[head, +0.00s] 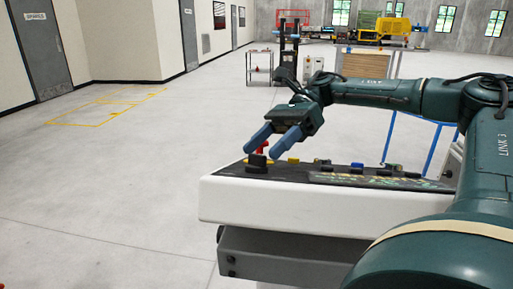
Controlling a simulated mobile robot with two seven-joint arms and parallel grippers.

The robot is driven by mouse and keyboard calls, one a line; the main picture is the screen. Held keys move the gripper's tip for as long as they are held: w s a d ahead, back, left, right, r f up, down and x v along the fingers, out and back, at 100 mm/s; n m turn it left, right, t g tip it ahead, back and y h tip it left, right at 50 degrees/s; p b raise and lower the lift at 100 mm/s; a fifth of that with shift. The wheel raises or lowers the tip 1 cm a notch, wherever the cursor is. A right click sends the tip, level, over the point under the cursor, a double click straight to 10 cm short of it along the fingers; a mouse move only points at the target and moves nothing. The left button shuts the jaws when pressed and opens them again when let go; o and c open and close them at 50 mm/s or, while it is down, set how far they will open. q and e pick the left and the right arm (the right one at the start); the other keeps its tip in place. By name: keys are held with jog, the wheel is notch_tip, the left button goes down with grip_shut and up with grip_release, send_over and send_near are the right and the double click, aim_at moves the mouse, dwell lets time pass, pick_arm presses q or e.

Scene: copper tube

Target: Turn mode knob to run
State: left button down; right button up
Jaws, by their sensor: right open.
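A control panel (308,174) with a dark top and a thick white edge stands in front of me. A black knob (257,161) stands near its left end, and other small black controls (327,168) sit further right. The labels are too small to read, so I cannot tell which is the mode knob or where it points. My right gripper (263,148) is open, its two blue fingers pointing down and left over the panel's left end, close to the black knob. I cannot tell whether they touch it. My left gripper is not in view.
A red control (262,147) stands between the fingers. A small yellow control (293,160) and a blue one (357,165) are on the panel. My right arm covers its right end. Open floor (130,175) lies to the left. A cart (259,66) stands far behind.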

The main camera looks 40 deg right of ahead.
aim_at(256, 155)
jog(key=shift+p+x, duration=0.3)
jog(key=shift+x, duration=1.3)
jog(key=c, duration=1)
